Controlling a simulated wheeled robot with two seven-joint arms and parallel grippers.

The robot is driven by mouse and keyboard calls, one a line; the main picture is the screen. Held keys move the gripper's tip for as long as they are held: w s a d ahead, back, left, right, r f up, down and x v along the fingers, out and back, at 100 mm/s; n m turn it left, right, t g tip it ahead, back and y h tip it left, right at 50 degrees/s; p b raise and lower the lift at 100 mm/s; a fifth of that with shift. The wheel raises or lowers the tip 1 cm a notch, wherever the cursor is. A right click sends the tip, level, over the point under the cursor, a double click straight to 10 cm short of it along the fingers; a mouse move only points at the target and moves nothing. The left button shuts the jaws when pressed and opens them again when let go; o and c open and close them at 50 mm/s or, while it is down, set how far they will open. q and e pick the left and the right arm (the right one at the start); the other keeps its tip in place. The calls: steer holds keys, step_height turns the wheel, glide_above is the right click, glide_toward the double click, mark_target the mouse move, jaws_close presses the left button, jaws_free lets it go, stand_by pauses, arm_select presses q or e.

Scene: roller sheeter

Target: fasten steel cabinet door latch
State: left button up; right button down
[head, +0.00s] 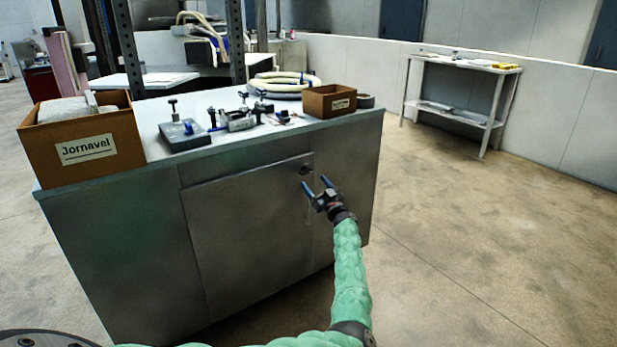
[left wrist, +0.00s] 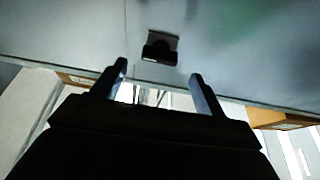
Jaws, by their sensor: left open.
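The steel cabinet (head: 120,235) has a flat grey door (head: 250,225) in its front. The door looks about flush with the front; I cannot tell whether a small gap remains. A small dark latch (head: 305,170) sits near the door's upper right corner. It also shows in the left wrist view as a small plate with a dark part (left wrist: 160,48); its exact position is unclear. My left gripper (head: 316,182) is open and empty, just in front of and slightly below the latch. In the left wrist view the latch lies beyond the spread fingers (left wrist: 159,70), apart from them.
On the cabinet top stand a cardboard box labelled Jornavel (head: 85,150), clamp-like tools (head: 240,120), a coiled hose (head: 280,82) and a smaller brown box (head: 330,101). A side table (head: 460,64) stands by the wall. The floor right of the cabinet is clear.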

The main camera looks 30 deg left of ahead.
mark_target(306, 171)
arm_select(q)
steer(key=shift+x, duration=2.85)
steer(key=c, duration=1)
